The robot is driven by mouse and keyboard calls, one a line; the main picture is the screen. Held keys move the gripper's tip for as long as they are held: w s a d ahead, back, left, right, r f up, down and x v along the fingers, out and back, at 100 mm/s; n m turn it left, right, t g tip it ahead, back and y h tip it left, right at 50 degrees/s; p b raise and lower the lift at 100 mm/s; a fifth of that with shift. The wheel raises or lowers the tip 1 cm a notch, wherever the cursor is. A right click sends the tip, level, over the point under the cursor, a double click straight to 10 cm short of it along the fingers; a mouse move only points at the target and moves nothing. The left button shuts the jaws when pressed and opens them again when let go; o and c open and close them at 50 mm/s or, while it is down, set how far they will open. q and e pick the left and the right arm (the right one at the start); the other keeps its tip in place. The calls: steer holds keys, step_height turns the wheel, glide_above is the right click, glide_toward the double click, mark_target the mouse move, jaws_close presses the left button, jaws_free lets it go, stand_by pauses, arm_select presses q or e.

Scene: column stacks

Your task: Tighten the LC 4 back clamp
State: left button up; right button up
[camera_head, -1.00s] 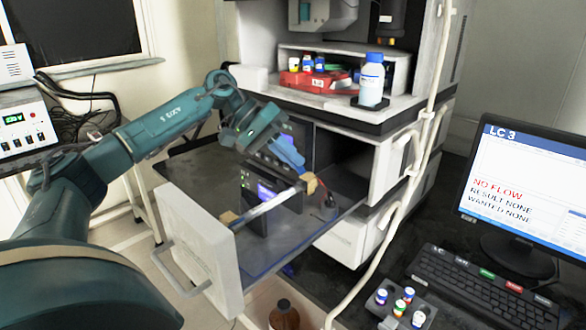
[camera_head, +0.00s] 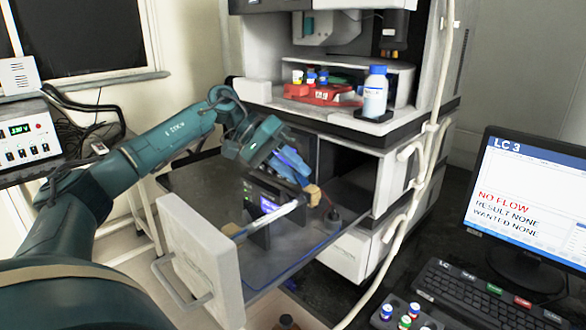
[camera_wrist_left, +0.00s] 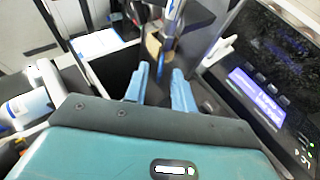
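A pulled-out drawer (camera_head: 200,262) holds a silver column (camera_head: 272,218) between two brass blocks. The back block (camera_head: 312,194) is at the column's far end and the front block (camera_head: 231,230) is near the drawer front. I cannot read an LC 4 label on it. My left gripper (camera_head: 291,166) is over the drawer, just above and beside the back block. In the left wrist view its blue fingers (camera_wrist_left: 160,88) stand apart with nothing between them. A brass block (camera_wrist_left: 156,46) lies just beyond the fingertips. My right gripper is not in view.
A dark panel with a lit display (camera_head: 268,204) stands in the drawer, close beside the left gripper in the wrist view. A blue-capped bottle (camera_head: 375,92) and red vial tray (camera_head: 325,95) sit above. The monitor (camera_head: 530,195) reads LC 3, NO FLOW. A pale hose (camera_head: 412,200) hangs right.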

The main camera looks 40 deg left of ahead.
arm_select(q)
steer(key=v, duration=1.3)
stand_by(0.4)
